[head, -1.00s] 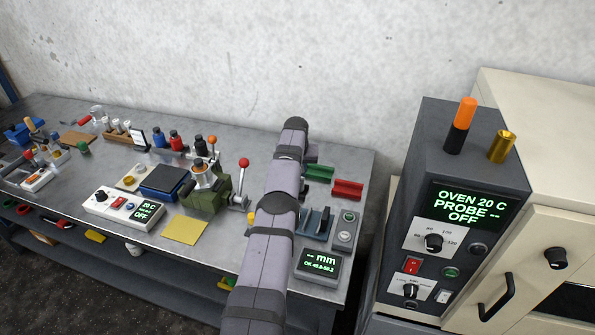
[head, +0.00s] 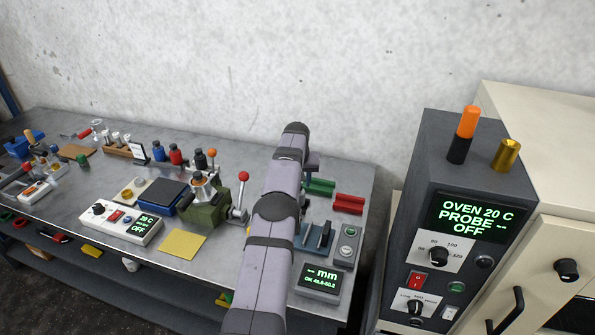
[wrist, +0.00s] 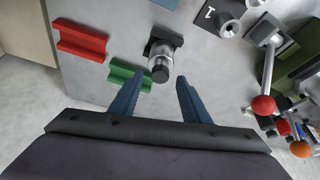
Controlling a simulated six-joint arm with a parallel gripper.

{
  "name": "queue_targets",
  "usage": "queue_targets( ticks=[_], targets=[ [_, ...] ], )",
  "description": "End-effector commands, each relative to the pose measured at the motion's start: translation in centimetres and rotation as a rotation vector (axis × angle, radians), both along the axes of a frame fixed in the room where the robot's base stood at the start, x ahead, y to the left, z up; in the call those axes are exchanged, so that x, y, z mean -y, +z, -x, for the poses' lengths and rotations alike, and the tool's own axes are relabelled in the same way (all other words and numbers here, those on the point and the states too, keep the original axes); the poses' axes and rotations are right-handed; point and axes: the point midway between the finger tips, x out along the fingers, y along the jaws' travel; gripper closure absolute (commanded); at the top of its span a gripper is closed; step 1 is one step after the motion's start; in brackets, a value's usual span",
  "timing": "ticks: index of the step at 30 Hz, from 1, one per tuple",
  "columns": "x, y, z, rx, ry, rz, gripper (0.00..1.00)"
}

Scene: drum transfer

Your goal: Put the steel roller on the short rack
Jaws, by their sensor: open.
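A steel roller (wrist: 160,62) with dark ends shows in the wrist view, beside or on a black block. I cannot tell how it is supported. My gripper (wrist: 157,88) is open, its two blue fingers apart, with the roller just ahead of the gap between them and nothing held. A green grooved rack (wrist: 130,76) lies beside the left finger, and a red grooved rack (wrist: 80,40) is farther left. They also show in the head view, green (head: 319,187) and red (head: 348,203). I cannot tell which is the short rack. In the head view, my arm hides the roller and fingers.
A green device with a red-knobbed lever (head: 243,177) stands left of my arm; its knob also shows in the wrist view (wrist: 263,104). A gauge display (head: 320,280) and blue fixture (head: 313,237) are at the right bench end. The oven controller (head: 455,220) stands beyond the bench.

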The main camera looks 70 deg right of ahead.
Motion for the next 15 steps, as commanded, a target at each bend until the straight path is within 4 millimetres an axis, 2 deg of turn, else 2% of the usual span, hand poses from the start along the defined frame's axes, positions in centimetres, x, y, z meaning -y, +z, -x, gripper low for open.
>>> queue_targets(
  ticks=[3, 15],
  targets=[
    [-0.6, 0.6, 0.2, 0.001, 0.000, 0.002, 0.57],
    [-2.8, 6.7, 0.8, 0.001, 0.000, 0.003, 0.57]
  ],
)
